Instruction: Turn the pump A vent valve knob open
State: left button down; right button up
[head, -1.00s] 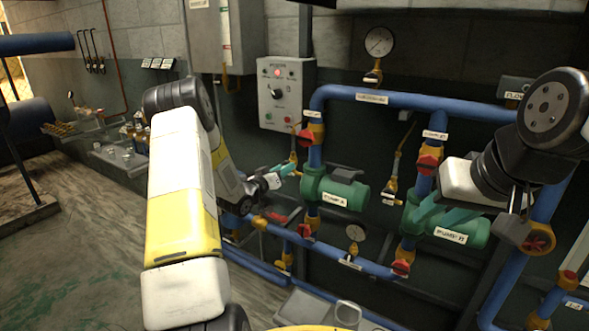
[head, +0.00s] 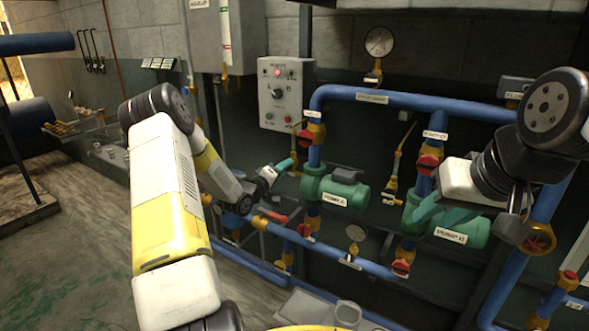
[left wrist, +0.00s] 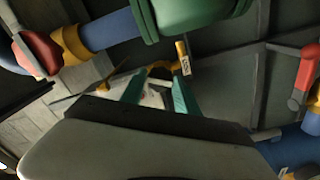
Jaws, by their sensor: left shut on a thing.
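My left gripper (head: 287,164) is at the vent fitting left of pump A. Its teal fingers (left wrist: 155,88) are closed on the yellow pump A vent valve knob (left wrist: 160,71), with a small gap between them in the left wrist view. In the head view the gripper mostly hides the knob. A small labelled tag (left wrist: 186,66) hangs just beside the fingertips. The green pump A (head: 340,190) sits right of the gripper and shows at the top of the left wrist view (left wrist: 195,18). My right gripper (head: 440,214) is open and empty in front of pump B (head: 466,233).
Blue pipes (head: 400,99) with red-handled valves (head: 428,163) surround the pumps. A grey control box (head: 285,95) hangs on the wall above my left gripper. A pressure gauge (head: 379,41) is higher up. The floor (head: 70,250) at left is clear.

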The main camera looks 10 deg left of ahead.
pick_arm(q)
jog(key=shift+n, duration=0.8)
jog(key=n, duration=0.3)
jog(key=shift+a+n, duration=0.1)
jog(key=shift+n, duration=0.2)
jog(key=c, duration=1)
grip_release()
jog(key=shift+s, duration=0.1)
jog(key=shift+v, duration=3.4)
jog(key=shift+r, duration=0.1)
